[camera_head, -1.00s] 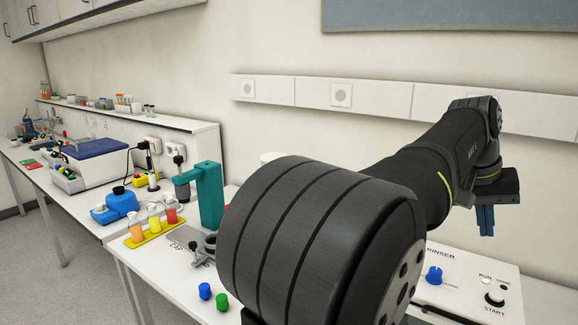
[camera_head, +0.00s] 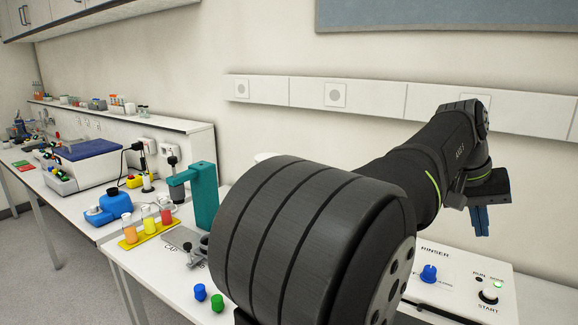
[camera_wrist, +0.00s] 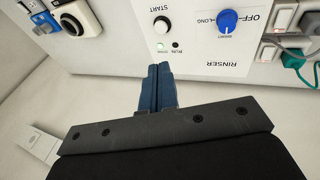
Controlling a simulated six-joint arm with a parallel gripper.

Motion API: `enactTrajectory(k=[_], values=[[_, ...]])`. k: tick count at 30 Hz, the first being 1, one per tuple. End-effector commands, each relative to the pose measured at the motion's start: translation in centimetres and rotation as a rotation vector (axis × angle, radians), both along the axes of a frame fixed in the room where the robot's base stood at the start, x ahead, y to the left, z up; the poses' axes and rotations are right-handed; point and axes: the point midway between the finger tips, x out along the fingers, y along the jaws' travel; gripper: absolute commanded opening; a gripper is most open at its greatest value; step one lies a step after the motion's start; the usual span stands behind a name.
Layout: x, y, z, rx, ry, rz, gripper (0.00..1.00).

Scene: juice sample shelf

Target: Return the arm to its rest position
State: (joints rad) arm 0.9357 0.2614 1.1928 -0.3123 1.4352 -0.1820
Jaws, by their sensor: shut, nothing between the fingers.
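My gripper (camera_head: 480,219) hangs from the end of my raised arm at the right of the head view, its blue fingers pointing down, clear of the bench. In the wrist view my gripper (camera_wrist: 159,67) shows its two blue fingers pressed together with nothing between them. Beyond the fingertips is the white rinser panel (camera_wrist: 110,35). It carries a blue knob (camera_wrist: 227,20) and a START button (camera_wrist: 162,25). A small green light glows near the button. The rinser (camera_head: 455,268) also shows in the head view, below and in front of my gripper.
A yellow rack (camera_head: 150,235) with three sample bottles stands at the left, near a teal stand (camera_head: 205,196). A blue cap (camera_head: 200,291) and a green cap (camera_head: 217,302) lie at the bench front. The wall behind has a socket rail (camera_head: 380,98). The air around my gripper is free.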

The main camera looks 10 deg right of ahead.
Motion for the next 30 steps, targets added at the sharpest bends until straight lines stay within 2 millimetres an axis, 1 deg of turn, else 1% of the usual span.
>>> enactTrajectory(k=[1, 2, 6, 9, 13, 20, 21, 23, 27, 29, 30], values=[[0.2, 0.4, 0.9, -0.002, -0.002, 0.002, 0.0], [0.2, 0.6, 1.4, -0.001, -0.001, 0.002, 0.0], [0.8, 0.5, -0.1, 0.039, 0.021, 0.074, 0.0], [1.1, 0.5, -0.7, 0.056, 0.031, 0.111, 0.0], [1.3, 0.5, -1.1, 0.068, 0.036, 0.136, 0.0], [1.3, 0.5, -1.1, 0.069, 0.037, 0.14, 0.0], [1.3, 0.5, -1.1, 0.069, 0.037, 0.14, 0.02], [1.3, 0.5, -1.1, 0.069, 0.037, 0.14, 0.14], [1.3, 0.5, -1.1, 0.069, 0.037, 0.14, 0.41], [1.3, 0.5, -1.1, 0.069, 0.037, 0.14, 0.53], [1.3, 0.5, -1.1, 0.069, 0.035, 0.14, 0.61]])
